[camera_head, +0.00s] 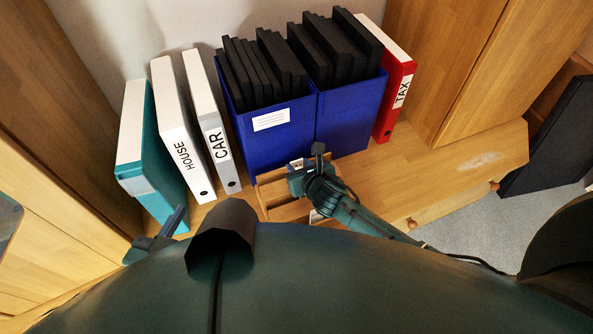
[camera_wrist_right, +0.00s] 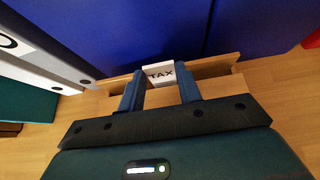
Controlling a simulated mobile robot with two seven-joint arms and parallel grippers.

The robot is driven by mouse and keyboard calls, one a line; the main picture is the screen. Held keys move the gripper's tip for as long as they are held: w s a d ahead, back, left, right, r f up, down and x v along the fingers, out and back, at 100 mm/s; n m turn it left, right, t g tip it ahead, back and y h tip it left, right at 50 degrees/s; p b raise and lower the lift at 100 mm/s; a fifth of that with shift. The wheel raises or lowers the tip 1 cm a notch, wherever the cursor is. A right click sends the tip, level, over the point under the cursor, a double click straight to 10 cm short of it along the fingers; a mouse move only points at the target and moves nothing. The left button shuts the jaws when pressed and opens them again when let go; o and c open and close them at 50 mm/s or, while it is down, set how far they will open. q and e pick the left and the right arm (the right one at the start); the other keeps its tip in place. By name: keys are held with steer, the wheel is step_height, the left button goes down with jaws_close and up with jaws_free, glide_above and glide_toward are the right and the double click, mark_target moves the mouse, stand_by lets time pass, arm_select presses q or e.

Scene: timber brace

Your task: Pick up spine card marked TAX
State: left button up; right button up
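A small white card marked TAX (camera_wrist_right: 160,73) stands at the wooden tray (camera_wrist_right: 222,70), in front of the blue box. My right gripper (camera_wrist_right: 160,80) is open, with one blue finger on each side of the card. I cannot see clear contact between the fingers and the card. In the head view my right gripper (camera_head: 306,168) reaches over the tray (camera_head: 273,190) and hides much of it; a bit of white card (camera_head: 296,164) shows beside it. My left gripper (camera_head: 158,238) is low at the left, near the teal binder; its opening is unclear.
Teal (camera_head: 140,165), HOUSE (camera_head: 178,130) and CAR (camera_head: 208,115) binders stand left of two blue boxes (camera_head: 270,140) holding black files. A red TAX binder (camera_head: 393,85) stands at their right. The wooden top (camera_head: 440,165) right of the tray is clear.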

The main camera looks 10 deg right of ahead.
jaws_close()
steer(key=shift+r, duration=0.15)
steer(key=shift+r+p, duration=1.4)
steer(key=shift+p, duration=0.25)
